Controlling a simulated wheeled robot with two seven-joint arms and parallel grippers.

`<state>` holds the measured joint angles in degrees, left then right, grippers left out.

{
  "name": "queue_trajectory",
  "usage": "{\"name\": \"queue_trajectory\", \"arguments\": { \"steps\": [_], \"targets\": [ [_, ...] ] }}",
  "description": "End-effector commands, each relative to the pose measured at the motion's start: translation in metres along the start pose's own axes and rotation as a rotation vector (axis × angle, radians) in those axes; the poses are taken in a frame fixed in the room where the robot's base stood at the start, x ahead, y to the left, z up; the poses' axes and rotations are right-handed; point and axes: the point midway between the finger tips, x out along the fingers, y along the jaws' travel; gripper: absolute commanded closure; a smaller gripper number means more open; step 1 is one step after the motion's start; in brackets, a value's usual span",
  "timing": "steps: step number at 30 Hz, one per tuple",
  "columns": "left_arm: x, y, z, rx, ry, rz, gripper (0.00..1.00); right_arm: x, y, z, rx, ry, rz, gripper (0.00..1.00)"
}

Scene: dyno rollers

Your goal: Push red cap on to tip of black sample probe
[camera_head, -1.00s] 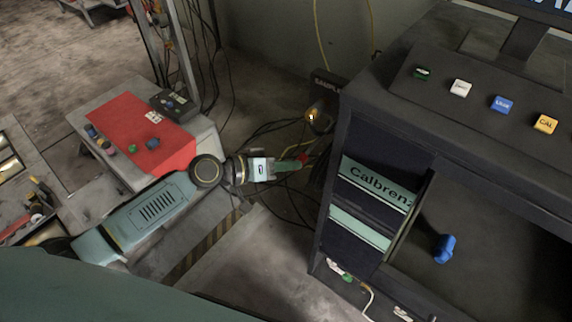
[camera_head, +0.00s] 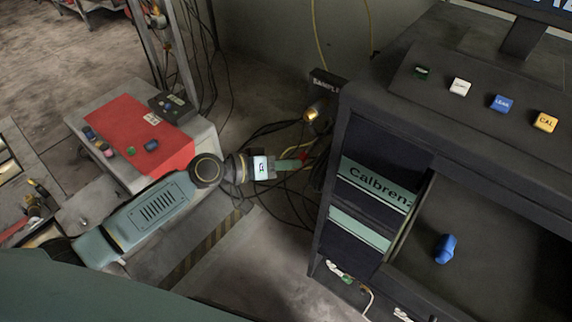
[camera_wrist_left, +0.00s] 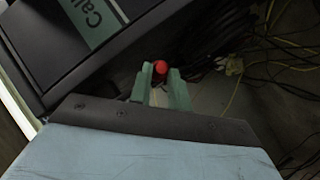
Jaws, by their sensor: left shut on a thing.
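My left gripper (camera_head: 300,162) has green fingers and is shut on the small red cap (camera_wrist_left: 160,67), which sits between its fingertips in the left wrist view. In the head view only a bit of red shows at the fingertips, just left of the dark cabinet. I cannot make out the black sample probe among the dark cables. My right gripper is not in view.
The dark cabinet (camera_head: 343,130) stands close to the right of my left gripper. Black and yellow cables (camera_head: 268,128) hang behind it. A brass-coloured fitting (camera_head: 312,113) sits below a SAMPLE sign (camera_head: 327,82). A red mat (camera_head: 130,128) with several small caps lies at left.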

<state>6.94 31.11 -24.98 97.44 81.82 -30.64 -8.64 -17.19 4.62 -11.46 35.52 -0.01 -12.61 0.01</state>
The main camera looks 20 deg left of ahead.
Motion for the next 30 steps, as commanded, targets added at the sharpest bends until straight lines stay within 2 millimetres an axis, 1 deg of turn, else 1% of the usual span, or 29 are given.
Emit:
{"name": "queue_trajectory", "arguments": {
  "steps": [17, 18, 22, 23, 30],
  "targets": [
    [0.0064, 0.0000, -0.0057, 0.001, 0.001, 0.000, 1.00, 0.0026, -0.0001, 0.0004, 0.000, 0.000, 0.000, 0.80],
    [0.0061, 0.0000, -0.0053, 0.001, 0.000, 0.000, 0.76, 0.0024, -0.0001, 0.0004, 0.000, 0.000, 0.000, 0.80],
    [0.0060, 0.0000, -0.0053, 0.001, 0.000, 0.000, 0.59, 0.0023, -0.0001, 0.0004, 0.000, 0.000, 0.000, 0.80],
    [0.0059, 0.0000, -0.0053, 0.001, 0.000, 0.000, 0.56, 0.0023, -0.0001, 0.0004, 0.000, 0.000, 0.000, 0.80],
    [0.0057, -0.0002, -0.0052, 0.001, 0.000, 0.000, 0.56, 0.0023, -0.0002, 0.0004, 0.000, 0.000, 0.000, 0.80]
  ]
}}
